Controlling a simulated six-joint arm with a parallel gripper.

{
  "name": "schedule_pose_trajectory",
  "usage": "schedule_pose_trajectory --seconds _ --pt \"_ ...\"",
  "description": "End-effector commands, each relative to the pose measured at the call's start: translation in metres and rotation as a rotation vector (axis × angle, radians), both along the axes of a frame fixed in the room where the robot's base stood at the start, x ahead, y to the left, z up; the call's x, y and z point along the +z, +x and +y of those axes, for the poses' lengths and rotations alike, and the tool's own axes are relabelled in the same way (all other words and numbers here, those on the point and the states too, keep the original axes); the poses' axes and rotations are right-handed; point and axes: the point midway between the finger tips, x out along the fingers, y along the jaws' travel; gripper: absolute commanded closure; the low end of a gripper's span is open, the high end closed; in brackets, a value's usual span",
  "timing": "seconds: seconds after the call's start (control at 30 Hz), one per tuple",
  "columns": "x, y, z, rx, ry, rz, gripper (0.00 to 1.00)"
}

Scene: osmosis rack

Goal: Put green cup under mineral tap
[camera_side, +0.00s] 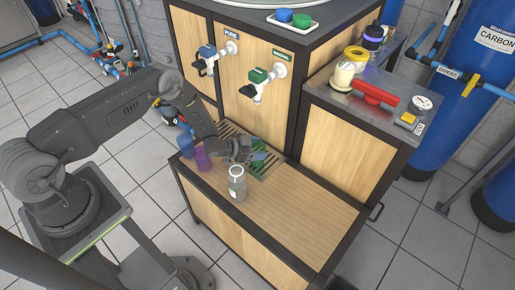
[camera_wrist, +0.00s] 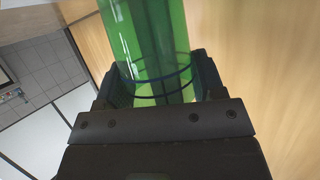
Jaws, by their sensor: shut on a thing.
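The translucent green cup (camera_wrist: 150,45) stands out between my fingers in the wrist view, with a jaw on each side of it. My gripper (camera_wrist: 155,88) is shut on the cup. In the side view my gripper (camera_side: 248,151) is low over the drain grate at the cabinet front, and the green cup (camera_side: 259,158) shows just beyond it, partly hidden. The mineral tap (camera_side: 261,82), with a green body and black lever, is on the wooden panel above the cup. Whether the cup touches the grate, I cannot tell.
The blue-bodied pure tap (camera_side: 208,60) is to the left. A blue cup (camera_side: 186,144) and a purple cup (camera_side: 202,158) stand left of my gripper. The wooden ledge (camera_side: 300,213) is clear at right.

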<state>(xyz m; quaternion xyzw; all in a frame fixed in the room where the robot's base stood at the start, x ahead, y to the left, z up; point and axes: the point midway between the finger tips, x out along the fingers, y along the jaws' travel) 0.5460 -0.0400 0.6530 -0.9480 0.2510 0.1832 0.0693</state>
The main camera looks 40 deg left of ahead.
Motion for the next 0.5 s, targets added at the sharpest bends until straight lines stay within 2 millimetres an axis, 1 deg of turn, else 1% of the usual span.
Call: schedule_pose_trajectory --seconds 0.17,0.2,0.43,0.5 --pt "-0.0035 -0.0005 -0.0001 0.000 0.000 0.001 0.59" --pt "-0.0034 -0.0004 -0.0001 0.000 0.000 0.001 0.35" --pt "-0.0028 -0.0003 -0.0001 0.000 0.000 0.001 0.13" --pt "-0.0028 -0.0003 -0.0001 0.000 0.001 0.001 0.12"
